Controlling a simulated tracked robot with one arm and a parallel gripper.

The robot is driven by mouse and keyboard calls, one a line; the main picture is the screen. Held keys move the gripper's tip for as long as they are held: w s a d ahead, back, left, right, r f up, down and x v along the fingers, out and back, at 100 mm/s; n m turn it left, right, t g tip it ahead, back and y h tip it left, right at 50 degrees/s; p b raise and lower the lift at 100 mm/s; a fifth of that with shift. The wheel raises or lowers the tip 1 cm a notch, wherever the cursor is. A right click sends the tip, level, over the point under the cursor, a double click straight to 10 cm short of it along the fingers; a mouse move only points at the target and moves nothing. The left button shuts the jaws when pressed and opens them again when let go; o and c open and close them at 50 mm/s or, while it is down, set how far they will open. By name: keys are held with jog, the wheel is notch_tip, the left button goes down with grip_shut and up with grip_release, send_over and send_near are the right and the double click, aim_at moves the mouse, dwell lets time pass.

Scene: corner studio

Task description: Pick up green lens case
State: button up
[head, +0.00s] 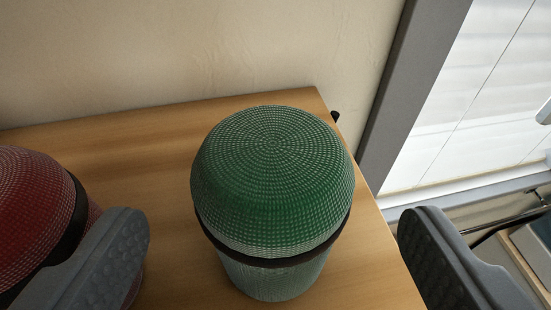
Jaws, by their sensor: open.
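The green lens case (272,185) stands upright on a wooden table. It is a rounded cylinder with a domed, woven-textured lid and a dark band below the lid. My gripper (272,250) is open, with one grey finger at the lower left and the other at the lower right. The case shows between the two fingers, apart from both in the picture. Nothing is held.
A similar red case (35,205) stands at the left, partly behind my left finger. The wooden table (130,135) ends at a corner behind the green case and along its right. A beige wall (190,50) rises behind. A window with blinds (465,100) is at the right.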

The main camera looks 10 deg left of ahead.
jog(key=shift+p+x, duration=1)
jog(key=shift+x, duration=2.5)
jog(key=shift+r, duration=0.1)
jog(key=c, duration=1.3)
